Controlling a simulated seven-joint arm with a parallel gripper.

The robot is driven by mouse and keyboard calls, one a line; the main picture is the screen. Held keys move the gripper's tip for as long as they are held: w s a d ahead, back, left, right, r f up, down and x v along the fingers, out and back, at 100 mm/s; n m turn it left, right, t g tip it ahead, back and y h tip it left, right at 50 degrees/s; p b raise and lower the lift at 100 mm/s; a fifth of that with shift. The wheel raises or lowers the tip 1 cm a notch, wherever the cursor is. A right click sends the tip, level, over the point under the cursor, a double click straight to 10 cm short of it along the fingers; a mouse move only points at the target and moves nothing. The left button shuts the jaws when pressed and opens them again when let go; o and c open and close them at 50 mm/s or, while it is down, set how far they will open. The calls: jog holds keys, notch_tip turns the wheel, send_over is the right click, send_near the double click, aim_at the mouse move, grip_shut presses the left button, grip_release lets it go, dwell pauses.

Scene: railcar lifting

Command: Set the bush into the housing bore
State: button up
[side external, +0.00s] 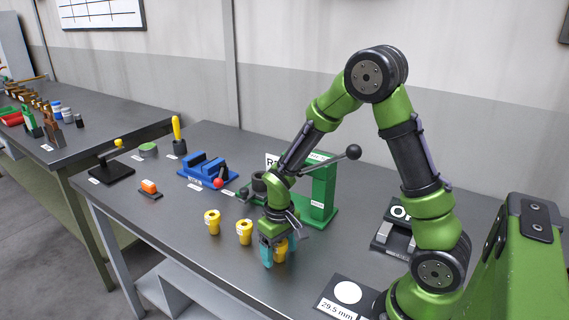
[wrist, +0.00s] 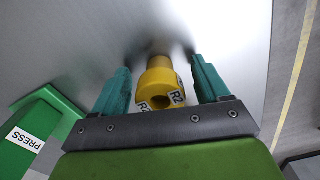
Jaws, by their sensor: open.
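Three yellow flanged bushes with white labels stand on the bench in the side view: a left one (side external: 212,222), a middle one (side external: 244,232) and a right one (side external: 281,248) partly hidden by my gripper. My gripper (side external: 274,256) points down with its teal fingers on either side of the right bush. In the wrist view, that bush (wrist: 160,88) shows its bore and part of a label, with gaps between it and both fingers of my open gripper (wrist: 160,66). A dark grey round part (side external: 259,182) at the green press looks like the housing; its bore cannot be made out.
The green press (side external: 323,190) with its black-knobbed lever stands just behind my gripper. A blue vise (side external: 205,170) and a black stand with a yellow knob (side external: 108,165) are farther left. A 29.5 mm sign (side external: 345,295) is at front right.

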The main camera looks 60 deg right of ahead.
jog(key=c, duration=1.2)
jog(key=shift+r, duration=0.25)
jog(key=shift+c, duration=0.2)
notch_tip(320, 180, up, 9)
jog(key=shift+w+f, duration=0.1)
jog(key=shift+f, duration=0.05)
jog(key=w+d+r+m, duration=0.2)
jog(key=w+d+m, duration=0.1)
jog(key=w+d, duration=0.7)
jog(key=w+d+r+m, duration=0.3)
jog(key=w+d, duration=0.8)
jog(key=shift+r, duration=0.15)
